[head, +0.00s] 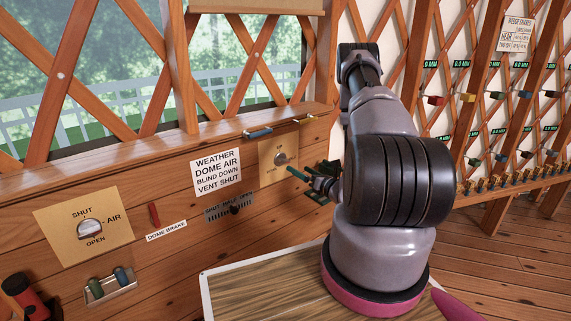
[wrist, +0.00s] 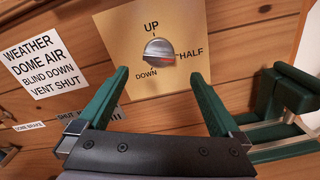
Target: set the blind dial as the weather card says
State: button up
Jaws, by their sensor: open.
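The blind dial is a silver knob (wrist: 159,49) on a tan plate (wrist: 205,22) marked UP, HALF and DOWN. A red line shows on its lower right side; I cannot tell surely which mark it points to. In the head view the knob (head: 280,158) sits right of the weather card. The white weather card (head: 216,172) reads WEATHER, DOME AIR, BLIND DOWN, VENT SHUT; it also shows in the wrist view (wrist: 43,62). My gripper (wrist: 160,75) has green fingers, open and empty, one on each side below the dial, apart from the knob.
A dome dial (head: 90,229) marked SHUT, AIR, OPEN is at left, beside a red dome brake lever (head: 154,214). A SHUT, HALF, OPEN scale (head: 229,208) is below the card. A wooden tabletop (head: 270,285) stands in front. A green fixture (wrist: 288,95) is right of my gripper.

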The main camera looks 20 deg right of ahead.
aim_at(286, 161)
jog(key=x, duration=0.9)
jog(key=shift+s, duration=0.1)
jog(key=c, duration=1.3)
